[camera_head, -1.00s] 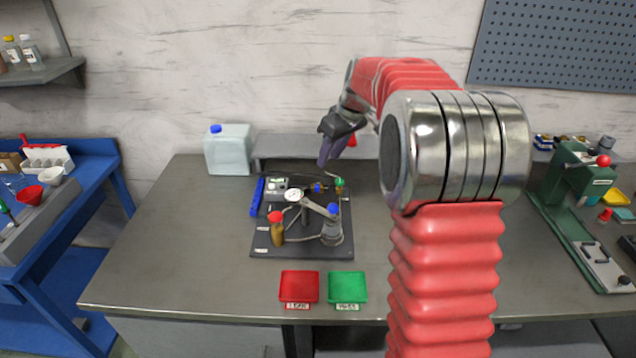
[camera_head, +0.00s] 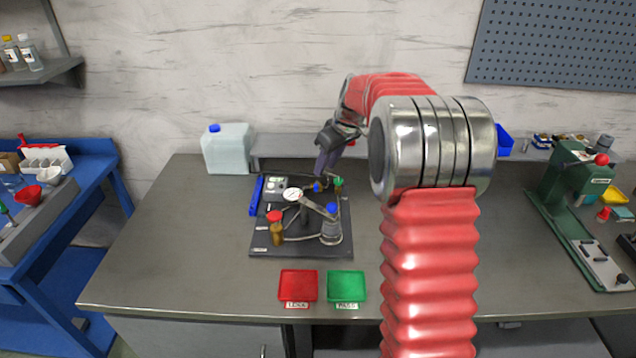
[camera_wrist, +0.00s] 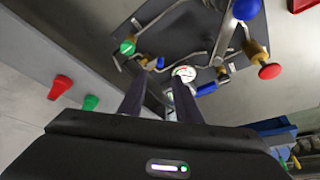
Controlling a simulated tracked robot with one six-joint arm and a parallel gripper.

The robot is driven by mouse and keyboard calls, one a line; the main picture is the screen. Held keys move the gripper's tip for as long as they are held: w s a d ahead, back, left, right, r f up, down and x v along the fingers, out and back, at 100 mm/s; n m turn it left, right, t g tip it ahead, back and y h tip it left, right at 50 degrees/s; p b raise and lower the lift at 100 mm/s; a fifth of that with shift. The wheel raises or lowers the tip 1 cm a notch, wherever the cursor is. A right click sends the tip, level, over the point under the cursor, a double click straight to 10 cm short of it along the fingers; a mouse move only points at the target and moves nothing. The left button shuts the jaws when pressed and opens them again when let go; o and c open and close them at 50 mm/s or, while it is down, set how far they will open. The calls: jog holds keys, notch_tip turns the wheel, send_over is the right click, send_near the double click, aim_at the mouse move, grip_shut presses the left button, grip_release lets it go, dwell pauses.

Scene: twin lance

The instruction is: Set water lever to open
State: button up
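A dark test board (camera_head: 262,240) lies on the bench with a round gauge (camera_head: 292,195), pipes and coloured fittings. A small blue lever (camera_head: 317,187) is at its back right, beside a green knob (camera_head: 338,183); I take this blue one as the water lever, though no label is readable. In the wrist view the blue lever (camera_wrist: 160,62) appears just beyond the gap between my fingertips, with the green knob (camera_wrist: 127,47) to the left. My gripper (camera_head: 321,175) points down just above the lever; in the wrist view its fingers (camera_wrist: 159,78) are apart, with nothing between them. Contact cannot be told.
A blue-topped grey cylinder (camera_head: 332,230) and a red-topped brass fitting (camera_head: 276,232) stand at the board's front. A red tray (camera_head: 298,286) and a green tray (camera_head: 347,286) are nearer. A white jug (camera_head: 228,150) stands back left. The bench's left part is clear.

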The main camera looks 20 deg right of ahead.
aim_at(316, 185)
jog(key=x, duration=0.9)
jog(key=shift+w+f, duration=0.1)
jog(key=shift+f, duration=0.1)
grip_shut()
